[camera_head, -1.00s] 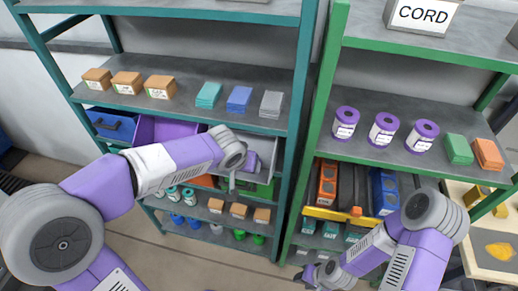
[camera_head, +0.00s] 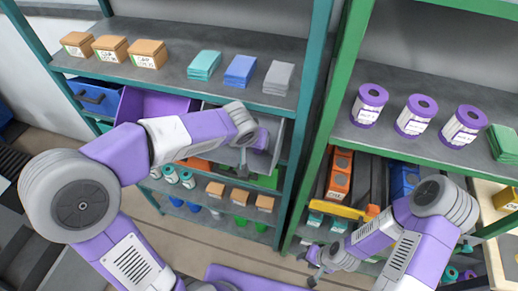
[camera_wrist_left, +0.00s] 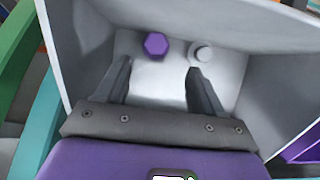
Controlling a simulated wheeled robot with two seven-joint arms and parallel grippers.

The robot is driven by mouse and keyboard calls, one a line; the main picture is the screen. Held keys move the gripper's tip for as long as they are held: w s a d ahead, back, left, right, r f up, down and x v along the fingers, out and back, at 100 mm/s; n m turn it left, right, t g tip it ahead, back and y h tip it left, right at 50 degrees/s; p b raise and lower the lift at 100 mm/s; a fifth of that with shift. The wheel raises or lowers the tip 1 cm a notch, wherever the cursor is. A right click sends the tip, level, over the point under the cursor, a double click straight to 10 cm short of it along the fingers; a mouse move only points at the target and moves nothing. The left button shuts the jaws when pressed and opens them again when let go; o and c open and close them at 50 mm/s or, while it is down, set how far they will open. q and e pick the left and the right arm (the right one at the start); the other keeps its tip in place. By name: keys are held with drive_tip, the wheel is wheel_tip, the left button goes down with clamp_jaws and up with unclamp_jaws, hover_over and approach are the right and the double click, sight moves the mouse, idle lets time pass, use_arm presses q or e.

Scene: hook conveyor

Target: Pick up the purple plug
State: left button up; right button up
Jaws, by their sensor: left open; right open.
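The purple plug (camera_wrist_left: 155,44) lies on the light floor of a grey open bin (camera_wrist_left: 85,45) in the left wrist view. It looks six-sided from above. A pale round piece (camera_wrist_left: 201,52) sits to its right. My left gripper (camera_wrist_left: 158,68) is open, its two fingers pointing into the bin, with the plug appearing just beyond and between the tips. I cannot tell how far above the floor the tips are. In the head view my left gripper (camera_head: 242,165) hangs at the bin on the teal shelf; the plug is hidden there. My right gripper (camera_head: 314,268) is open and empty, low in front of the green shelf.
A purple bin (camera_head: 150,106) and a blue bin (camera_head: 95,97) stand left of the grey one. The bin's walls enclose my left fingers closely. The teal shelf board (camera_head: 180,75) with boxes lies above. Purple cans (camera_head: 416,117) stand on the green shelf.

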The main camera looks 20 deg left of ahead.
use_arm(q)
drive_tip(key=x, duration=0.5)
drive_tip(key=shift+d+f, duration=0.35)
drive_tip(key=shift+s, duration=0.1)
drive_tip(key=shift+c, duration=0.2)
drive_tip(key=c, duration=1.1)
drive_tip(key=shift+r, duration=0.1)
